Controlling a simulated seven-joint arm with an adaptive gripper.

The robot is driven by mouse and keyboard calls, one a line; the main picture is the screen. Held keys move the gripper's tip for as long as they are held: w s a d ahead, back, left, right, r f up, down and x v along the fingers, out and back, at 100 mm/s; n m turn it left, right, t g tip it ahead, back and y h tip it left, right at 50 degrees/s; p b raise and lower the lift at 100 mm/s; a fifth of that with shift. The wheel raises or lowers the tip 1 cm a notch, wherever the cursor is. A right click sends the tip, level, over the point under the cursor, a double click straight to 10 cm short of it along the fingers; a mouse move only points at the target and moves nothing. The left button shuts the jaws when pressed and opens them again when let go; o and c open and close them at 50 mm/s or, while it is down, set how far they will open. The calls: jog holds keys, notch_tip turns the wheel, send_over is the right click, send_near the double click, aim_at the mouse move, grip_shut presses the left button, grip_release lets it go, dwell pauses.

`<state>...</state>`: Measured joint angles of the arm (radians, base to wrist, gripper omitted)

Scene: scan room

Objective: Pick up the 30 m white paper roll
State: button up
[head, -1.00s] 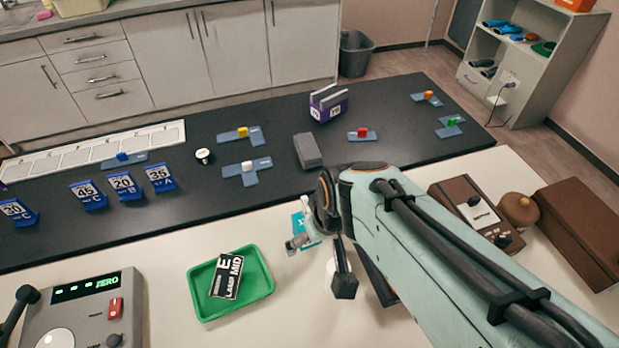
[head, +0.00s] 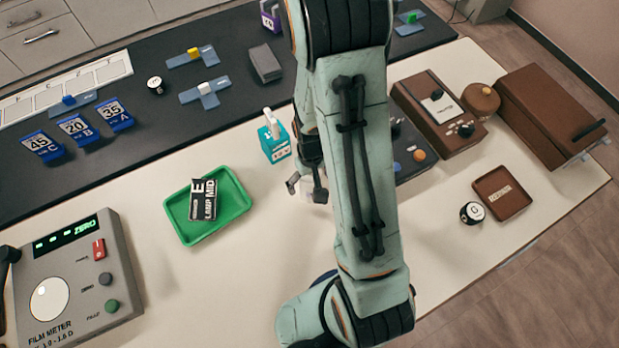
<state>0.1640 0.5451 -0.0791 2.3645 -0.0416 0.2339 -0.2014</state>
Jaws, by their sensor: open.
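My gripper (head: 306,189) is open, low over the white bench just right of a teal box. My own arm hides part of it. A small pale shape (head: 309,187) shows between and behind the fingers; it may be the white paper roll, but it is too covered to tell, and no 30 m marking can be read. I cannot tell whether the fingers touch it.
The teal box (head: 274,141) with a white top stands close left of my gripper. A green tray (head: 240,200) holds a black-and-white card. A film meter (head: 75,285) stands front left. Right are brown devices (head: 437,105), a small brown tray (head: 503,192) and a black-and-white canister (head: 472,212).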

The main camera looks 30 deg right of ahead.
jog(key=c, duration=1.3)
jog(key=shift+o, duration=0.2)
